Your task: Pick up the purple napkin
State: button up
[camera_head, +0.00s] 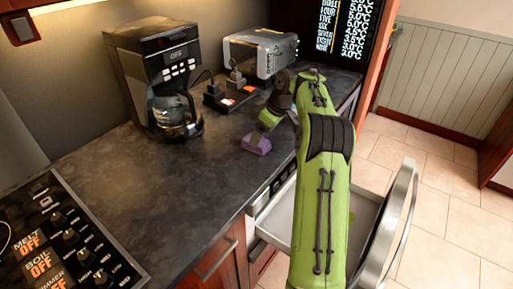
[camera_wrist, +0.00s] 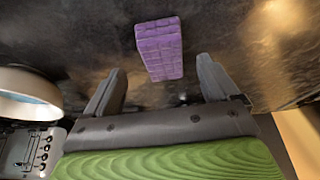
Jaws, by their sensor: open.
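The purple napkin (camera_head: 257,144) is a small purple block lying on the dark countertop, near its front edge. In the wrist view the napkin (camera_wrist: 159,48) shows whole at top centre, ahead of my gripper and between the lines of its fingers. My gripper (camera_wrist: 160,85) is open with nothing between its two grey fingers. A gap shows between the fingertips and the napkin. In the head view my green arm reaches over the counter and its end is beside the napkin, with the fingers hard to make out.
A coffee maker (camera_head: 155,75) stands left of the napkin. A toaster (camera_head: 262,52) and a small black and red item (camera_head: 230,93) stand behind it. An open drawer (camera_head: 275,215) with a curved handle (camera_head: 401,220) juts out below the counter. The counter (camera_head: 150,190) left of the napkin is clear.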

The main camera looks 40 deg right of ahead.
jog(key=b+x, duration=0.1)
jog(key=x, duration=0.4)
jog(key=shift+a+b, duration=0.15)
jog(key=shift+b, duration=0.25)
jog(key=shift+s+r, duration=0.1)
jog(key=shift+r, duration=0.05)
jog(key=c, duration=1)
notch_tip(320, 180, up, 10)
jog(key=p, duration=0.5)
jog(key=shift+c, duration=0.2)
